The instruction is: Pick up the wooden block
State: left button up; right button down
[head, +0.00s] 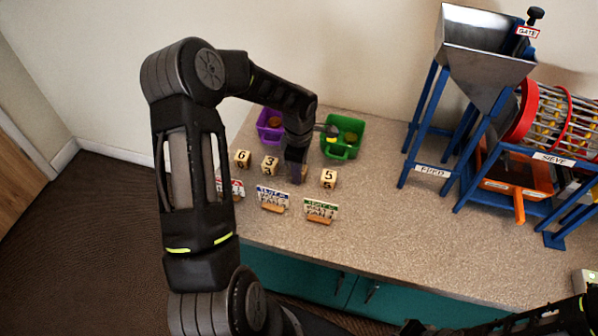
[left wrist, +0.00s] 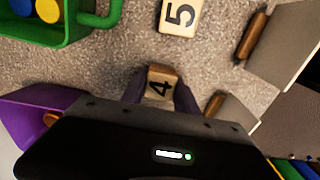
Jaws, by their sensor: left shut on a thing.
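My left gripper (head: 296,176) points down at the counter among the wooden number blocks. In the left wrist view its fingers (left wrist: 160,97) are shut on a wooden block marked 4 (left wrist: 160,84). In the head view that block (head: 304,173) is mostly hidden behind the gripper. I cannot tell whether it touches the counter. Other wooden blocks stand in the same row: 6 (head: 242,158), 3 (head: 270,165) and 5 (head: 328,178). The block 5 also shows in the left wrist view (left wrist: 179,17), apart from the fingers. My right gripper is not in view.
A purple bin (head: 262,138) and a green bin (head: 353,124) with coloured discs stand behind the blocks. Label cards on wooden holders (head: 272,208) stand in front. A blue-framed feed hopper (head: 480,45) and sieve (head: 560,115) fill the right. The counter (head: 400,220) is clear at front right.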

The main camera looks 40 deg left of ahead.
pick_arm(q)
grip_shut()
notch_tip(320, 180, up, 10)
jog(key=shift+r+b, duration=0.1)
jog(key=shift+b, duration=0.45)
dwell(0.4)
